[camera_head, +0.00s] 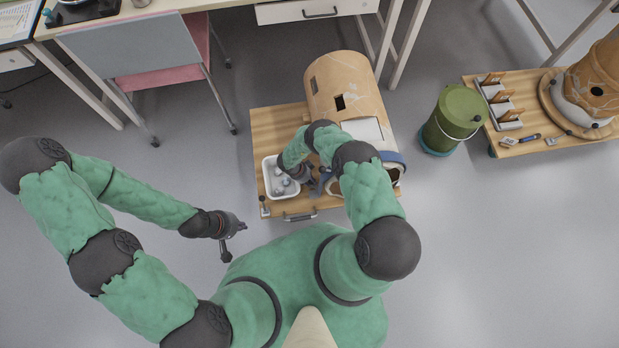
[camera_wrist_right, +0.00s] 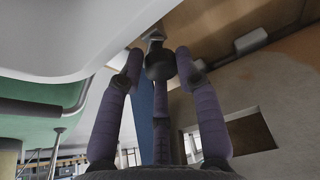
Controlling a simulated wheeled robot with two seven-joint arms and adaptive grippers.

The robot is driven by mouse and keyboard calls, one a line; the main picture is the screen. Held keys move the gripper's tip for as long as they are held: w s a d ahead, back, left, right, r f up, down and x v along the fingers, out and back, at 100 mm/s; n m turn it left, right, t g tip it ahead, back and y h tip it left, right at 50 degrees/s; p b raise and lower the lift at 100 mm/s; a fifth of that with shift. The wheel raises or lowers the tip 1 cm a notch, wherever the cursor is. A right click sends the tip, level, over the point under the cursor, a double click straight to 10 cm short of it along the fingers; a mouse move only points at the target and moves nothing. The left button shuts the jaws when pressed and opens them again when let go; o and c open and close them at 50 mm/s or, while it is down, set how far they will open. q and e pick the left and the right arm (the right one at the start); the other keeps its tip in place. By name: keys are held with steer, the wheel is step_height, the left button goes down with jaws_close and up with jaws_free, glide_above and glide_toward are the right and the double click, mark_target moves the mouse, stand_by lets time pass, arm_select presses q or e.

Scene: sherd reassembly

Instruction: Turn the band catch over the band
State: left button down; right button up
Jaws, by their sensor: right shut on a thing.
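A large tan vessel (camera_head: 345,80) with square holes lies on a wooden cart top (camera_head: 265,130). A blue band (camera_head: 392,157) runs around its near part, and a blue strip shows behind my fingers in the right wrist view (camera_wrist_right: 146,112). My right gripper (camera_head: 312,183) is low at the vessel's near left side, beside a white tray. In the right wrist view its fingers (camera_wrist_right: 158,68) close around a dark round knob (camera_wrist_right: 159,64) on a small metal piece, seemingly the band catch. Whether the catch lies over the band is hidden.
The white tray (camera_head: 270,165) holds several pale pieces close to my right gripper. A green bucket (camera_head: 455,118) stands right of the cart. A second wooden cart (camera_head: 560,128) carries another vessel (camera_head: 600,80). The floor at lower right is clear.

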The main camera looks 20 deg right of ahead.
steer(key=m, duration=0.1)
steer(key=m+g, duration=0.1)
steer(key=m, duration=0.1)
steer(key=w+d+m, duration=0.1)
steer(key=shift+r+m+y, duration=0.2)
steer(key=shift+m+y, duration=0.1)
steer(key=shift+y, duration=0.1)
steer(key=shift+d+m+g+y, duration=0.15)
steer(key=shift+m+g+y, duration=0.35)
steer(key=shift+m, duration=1.1)
steer(key=o, duration=1)
steer(key=shift+s, duration=0.1)
steer(key=shift+o, duration=0.4)
steer(key=shift+s, duration=0.1)
